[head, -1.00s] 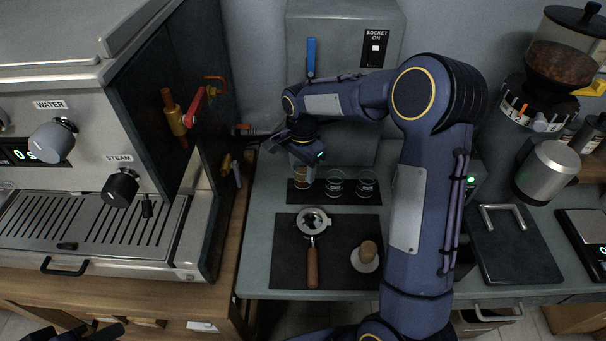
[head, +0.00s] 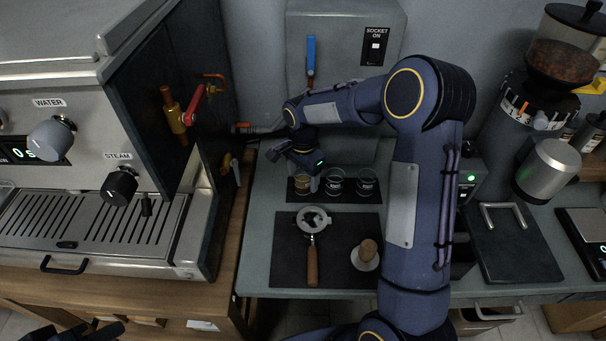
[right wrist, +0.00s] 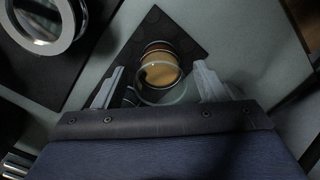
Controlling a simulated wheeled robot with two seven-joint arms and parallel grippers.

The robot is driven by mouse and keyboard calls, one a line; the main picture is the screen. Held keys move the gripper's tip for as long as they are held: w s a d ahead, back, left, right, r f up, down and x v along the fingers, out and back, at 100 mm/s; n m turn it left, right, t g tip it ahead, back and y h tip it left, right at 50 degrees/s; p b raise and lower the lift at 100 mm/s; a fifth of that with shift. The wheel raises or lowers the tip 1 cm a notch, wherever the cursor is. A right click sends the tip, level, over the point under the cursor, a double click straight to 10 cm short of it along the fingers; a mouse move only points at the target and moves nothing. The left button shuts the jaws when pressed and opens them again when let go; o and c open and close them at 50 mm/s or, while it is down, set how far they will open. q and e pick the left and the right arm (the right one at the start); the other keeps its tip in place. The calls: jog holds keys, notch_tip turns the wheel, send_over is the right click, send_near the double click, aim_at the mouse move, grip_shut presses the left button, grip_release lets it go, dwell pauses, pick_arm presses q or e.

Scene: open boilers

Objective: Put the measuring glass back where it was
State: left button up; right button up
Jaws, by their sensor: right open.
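The measuring glass (head: 302,185), with brown liquid in it, stands upright at the left end of the small dark mat (head: 318,199). It also shows in the right wrist view (right wrist: 160,72), between and just beyond the fingertips. My right gripper (right wrist: 155,88) is open around the near side of the glass; in the head view the right gripper (head: 306,172) is just above it and partly hides it. Two empty glasses, a middle one (head: 334,184) and a right one (head: 366,184), stand in a row beside it. At the bottom left, a dark part of my left arm shows.
A portafilter (head: 312,250) and a tamper (head: 368,254) lie on a larger dark mat (head: 340,275) in front of the glasses. The espresso machine (head: 100,200) stands left, the grinder (head: 520,130) right. A grey socket box (head: 345,100) is behind.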

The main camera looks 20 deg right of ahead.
notch_tip(320, 180, up, 12)
jog(key=s+r+n+t+y, duration=0.1)
jog(key=s+r+n, duration=0.25)
jog(key=s, duration=0.25)
jog(key=s+a+n+t+y, duration=0.1)
jog(key=s+n, duration=0.3)
jog(key=s, duration=0.7)
jog(key=s+a+f+n+t+y, duration=0.1)
jog(key=s+a+n+t, duration=0.2)
jog(key=s, duration=0.8)
jog(key=shift+f+n+t+y, duration=0.15)
jog(key=shift+n+t+y, duration=0.2)
jog(key=shift+n, duration=0.7)
jog(key=shift+a, duration=0.1)
jog(key=shift+c, duration=0.4)
